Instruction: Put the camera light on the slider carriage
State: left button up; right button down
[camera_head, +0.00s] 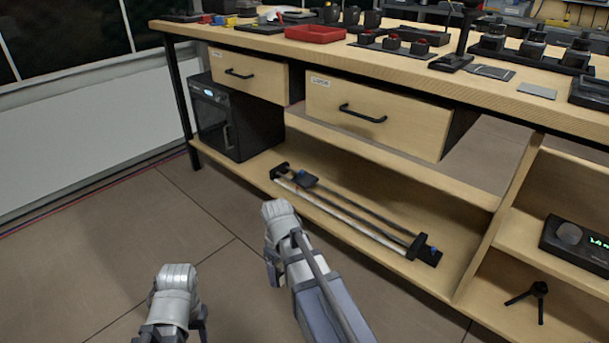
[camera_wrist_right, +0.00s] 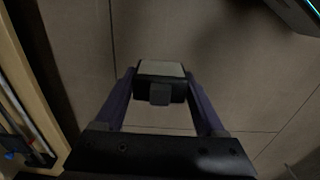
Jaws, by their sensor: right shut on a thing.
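The camera light (camera_wrist_right: 160,82), a small black block with a pale panel, sits between the fingers of my right gripper (camera_wrist_right: 160,76) in the right wrist view, held over the floor. In the head view my right arm stands in front of the low shelf, and the light does not show there. The slider (camera_head: 350,215) lies on that shelf, with two long rails and black end pieces. Its carriage (camera_head: 307,180), a small dark block with a blue knob, is near the far left end. My left gripper (camera_head: 172,310) is low at the bottom; its fingers are unclear.
The workbench (camera_head: 400,85) overhangs the shelf, with one drawer (camera_head: 375,112) sticking out above the slider. A black cabinet (camera_head: 235,120) stands at the slider's left. A small tripod (camera_head: 535,293) and a black device (camera_head: 575,243) are at right. The floor (camera_head: 110,250) at left is clear.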

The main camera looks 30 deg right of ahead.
aim_at(310, 180)
jog(key=i+l, duration=0.25)
jog(key=i, duration=0.15)
jog(key=i+l, duration=0.25)
jog(key=i, duration=0.2)
jog(key=i+l, duration=0.2)
jog(key=i, duration=0.2)
